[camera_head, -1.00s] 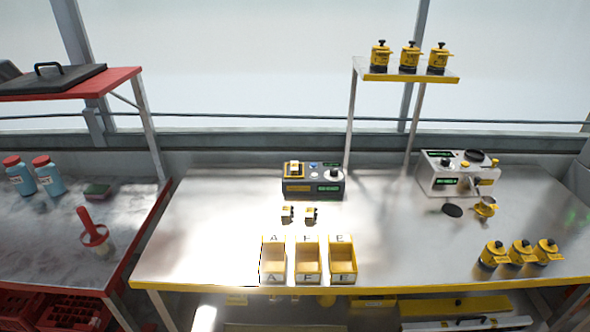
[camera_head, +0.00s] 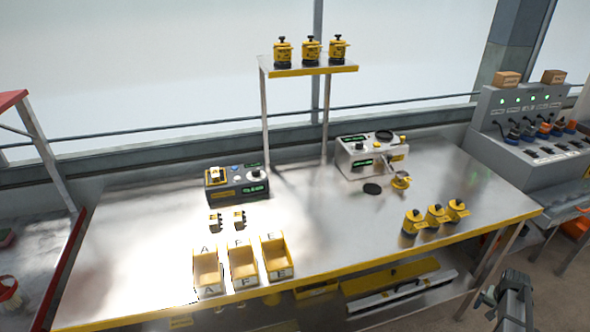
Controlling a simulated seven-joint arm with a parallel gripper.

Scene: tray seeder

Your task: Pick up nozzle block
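Two small yellow, white and dark blocks, which look like nozzle blocks, stand side by side on the metal bench: a left block (camera_head: 215,221) and a right block (camera_head: 239,218). They sit between a grey control unit (camera_head: 238,190) and the yellow bins. A similar yellow-and-white block (camera_head: 214,175) sits on top of that unit at its left. My gripper (camera_head: 494,297) shows dark at the bottom right, beyond the bench's front edge and far from the blocks. Its finger opening is not clear, and nothing is visibly held.
Yellow bins marked A (camera_head: 208,282), F (camera_head: 243,270) and E (camera_head: 276,262) stand near the front edge. A white machine (camera_head: 358,160) and several yellow pots (camera_head: 436,216) are to the right. A raised shelf (camera_head: 310,68) holds more pots. The bench's (camera_head: 320,235) middle is clear.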

